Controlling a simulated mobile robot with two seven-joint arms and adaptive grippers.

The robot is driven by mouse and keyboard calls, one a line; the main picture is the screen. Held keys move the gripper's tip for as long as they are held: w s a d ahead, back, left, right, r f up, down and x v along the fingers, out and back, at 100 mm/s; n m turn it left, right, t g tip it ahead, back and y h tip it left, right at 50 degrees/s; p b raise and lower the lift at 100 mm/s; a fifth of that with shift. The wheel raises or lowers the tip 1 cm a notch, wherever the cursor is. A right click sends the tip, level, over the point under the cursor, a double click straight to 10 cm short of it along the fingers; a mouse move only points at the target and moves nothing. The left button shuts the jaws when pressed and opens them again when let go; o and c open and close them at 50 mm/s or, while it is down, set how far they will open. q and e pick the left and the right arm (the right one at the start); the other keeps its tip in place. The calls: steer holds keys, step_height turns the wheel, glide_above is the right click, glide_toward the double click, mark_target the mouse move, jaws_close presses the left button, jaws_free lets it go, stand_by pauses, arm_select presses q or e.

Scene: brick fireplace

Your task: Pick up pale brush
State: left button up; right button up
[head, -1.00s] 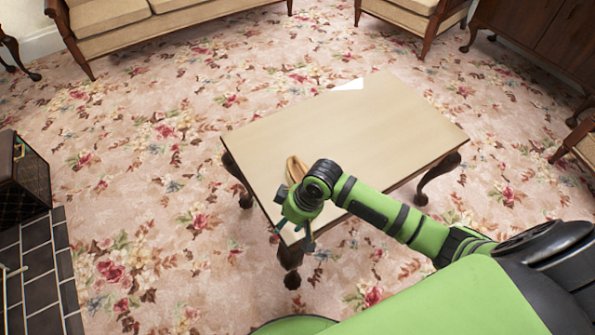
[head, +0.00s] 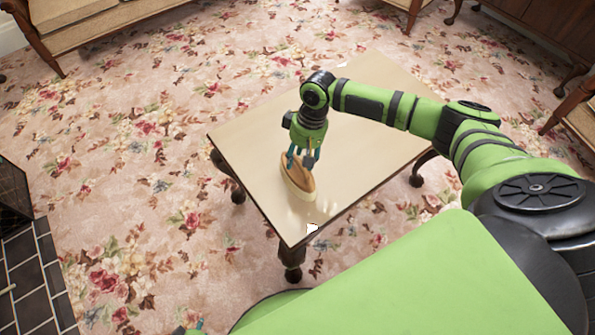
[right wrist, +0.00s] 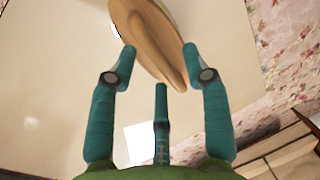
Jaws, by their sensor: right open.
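The pale brush (head: 297,184) has a tan wooden back and a cream bristle side. It lies on the table near its front left edge, bristle side down. My right gripper (head: 303,157) is just above and behind it, fingers pointing down, open and empty. In the right wrist view the brush (right wrist: 160,38) lies between and beyond the spread teal fingertips (right wrist: 159,60); its top end is cut off by the frame. Contact cannot be told. A small part of my left gripper (head: 198,326) shows at the bottom edge of the head view; its fingers are mostly hidden.
The low wooden table (head: 375,95) is mostly bare. A small white patch (head: 312,228) shows near its front corner and another at its far edge. A sofa (head: 75,25) stands at the back left, and dark tiles (head: 35,280) lie at the left on the floral carpet.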

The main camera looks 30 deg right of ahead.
steer(key=shift+a+f, duration=0.2)
steer(key=shift+f, duration=0.85)
jaws_close()
steer(key=shift+r, duration=0.1)
steer(key=shift+w+r, duration=0.1)
steer(key=shift+r, duration=0.35)
step_height(320, 180, up, 3)
steer(key=shift+f+p, duration=0.1)
steer(key=shift+p, duration=0.3)
arm_select(q)
steer(key=s, duration=0.1)
steer(key=s+p, duration=0.1)
steer(key=shift+s+a+g, duration=0.2)
steer(key=shift+s+g, duration=0.1)
arm_select(e)
steer(key=s+d+r, duration=0.3)
steer(key=d+r, duration=0.4)
steer(key=d, duration=0.4)
steer(key=shift+s, duration=0.3)
steer(key=shift+r, duration=0.1)
